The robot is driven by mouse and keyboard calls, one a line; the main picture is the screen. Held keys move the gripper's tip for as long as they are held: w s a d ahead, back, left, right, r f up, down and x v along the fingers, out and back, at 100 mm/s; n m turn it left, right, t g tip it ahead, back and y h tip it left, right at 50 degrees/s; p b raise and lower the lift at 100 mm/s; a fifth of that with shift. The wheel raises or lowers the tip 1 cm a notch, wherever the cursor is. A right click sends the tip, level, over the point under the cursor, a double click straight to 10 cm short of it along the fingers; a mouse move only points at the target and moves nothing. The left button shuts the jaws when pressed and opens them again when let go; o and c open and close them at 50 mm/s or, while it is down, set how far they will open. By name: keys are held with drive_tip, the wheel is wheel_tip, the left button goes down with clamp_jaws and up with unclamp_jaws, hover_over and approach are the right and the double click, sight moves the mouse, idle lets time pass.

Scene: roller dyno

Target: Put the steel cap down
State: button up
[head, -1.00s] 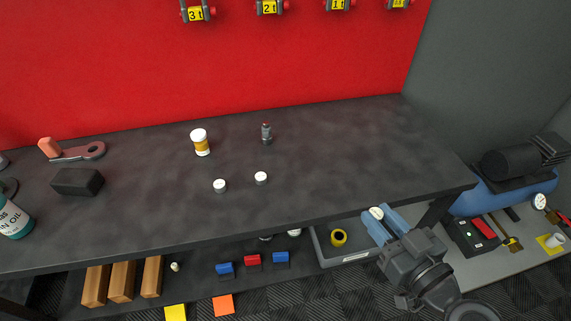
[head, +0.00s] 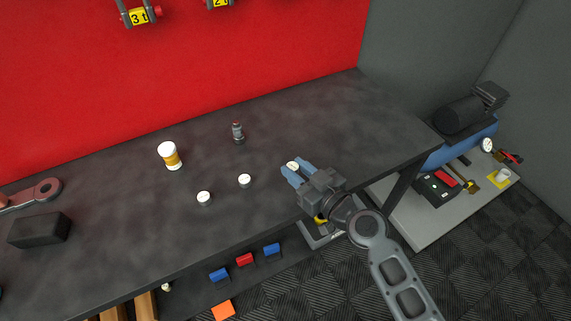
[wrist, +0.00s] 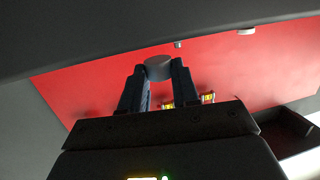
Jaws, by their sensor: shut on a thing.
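The steel cap (head: 293,166) is a small pale-topped disc between the blue fingers of my gripper (head: 295,173). In the wrist view the cap (wrist: 159,67) is a grey cylinder clamped at the fingertips. My gripper appears over the right front part of the dark workbench (head: 330,120); I cannot tell how far the cap is above the top. Two similar white-topped caps stand on the bench to the left, one nearer (head: 244,181) and one farther left (head: 204,198).
A white and yellow bottle (head: 170,156) and a small grey fitting with a red tip (head: 238,132) stand behind the caps. A black block (head: 39,230) lies at the left. The bench top behind and right of my gripper is clear. A blue compressor (head: 462,140) stands at the right.

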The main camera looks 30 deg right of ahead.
drive_tip(key=shift+w+a+f, duration=0.2)
drive_tip(key=shift+w+f, duration=0.55)
drive_tip(key=shift+w, duration=0.3)
drive_tip(key=shift+w+a+f, duration=0.15)
drive_tip(key=shift+w+f, duration=0.55)
drive_tip(key=shift+w, duration=0.3)
drive_tip(key=shift+f+b, duration=0.2)
drive_tip(key=shift+b, duration=0.25)
drive_tip(key=o, duration=1)
drive_tip(key=shift+r, duration=0.1)
drive_tip(key=shift+o, duration=0.2)
